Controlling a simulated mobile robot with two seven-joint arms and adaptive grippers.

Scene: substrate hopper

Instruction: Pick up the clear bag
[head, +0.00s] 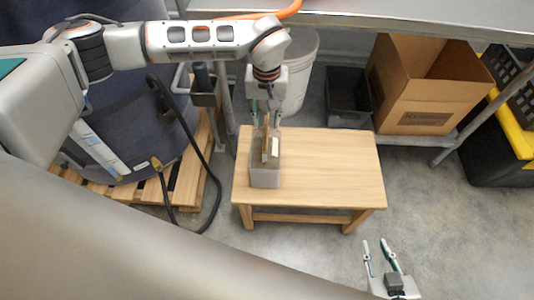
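The clear bag (265,176) stands upright on the wooden table (330,165), left of its middle. It looks greyish and see-through, with something brown and a pale label showing towards its top. My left gripper (265,120) points down at the bag's narrow upper part from the table's far side. Its fingers look spread, one on each side of the bag's top; whether either touches it I cannot tell. My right gripper (378,248) is at the lower right, in front of the table, open and empty.
An open cardboard box (415,95) and a dark bin (347,95) stand on a shelf behind the table. A whitish bucket (300,70) is behind my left gripper. A pallet (185,170) with a dark drum and a black hose is at left. The table's right half is clear.

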